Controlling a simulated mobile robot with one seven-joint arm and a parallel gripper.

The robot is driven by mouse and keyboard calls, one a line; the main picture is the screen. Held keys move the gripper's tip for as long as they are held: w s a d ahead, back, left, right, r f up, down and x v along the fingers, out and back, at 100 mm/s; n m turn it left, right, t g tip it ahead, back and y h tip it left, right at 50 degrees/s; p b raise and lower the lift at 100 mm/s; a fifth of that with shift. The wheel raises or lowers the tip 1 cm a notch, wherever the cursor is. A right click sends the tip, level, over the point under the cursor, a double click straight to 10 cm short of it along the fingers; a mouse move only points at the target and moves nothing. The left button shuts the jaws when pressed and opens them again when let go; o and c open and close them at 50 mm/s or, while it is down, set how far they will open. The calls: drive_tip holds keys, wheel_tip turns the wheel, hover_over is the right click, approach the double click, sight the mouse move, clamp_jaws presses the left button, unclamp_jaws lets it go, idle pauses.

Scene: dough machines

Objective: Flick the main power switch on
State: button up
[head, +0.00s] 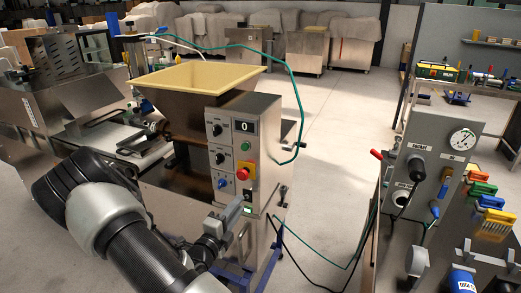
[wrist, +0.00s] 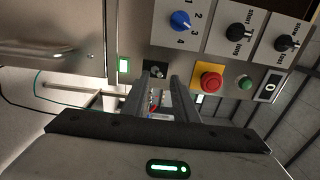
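The dough machine (head: 262,115) has a steel front panel with knobs and buttons. A small dark switch (head: 248,194) sits low on this panel, under the red stop button. In the wrist view the dark switch (wrist: 156,68) shows just beyond my fingertips, partly hidden by them; its position is too small to read.
Close by are the red stop button (wrist: 208,80), a green button (wrist: 245,83), a blue knob (wrist: 180,21) and black knobs. The display (head: 243,127) reads 0. A grey panel with a gauge (head: 462,139) stands at right. The floor between is clear except for cables.

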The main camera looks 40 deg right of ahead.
drive_tip(key=shift+p+v, duration=0.5)
drive_tip(key=shift+v, duration=1.8)
drive_tip(key=v, duration=1.7)
drive_tip(key=shift+a+p, duration=0.15)
drive_tip(key=shift+p, duration=0.2)
drive_tip(key=shift+s, duration=0.1)
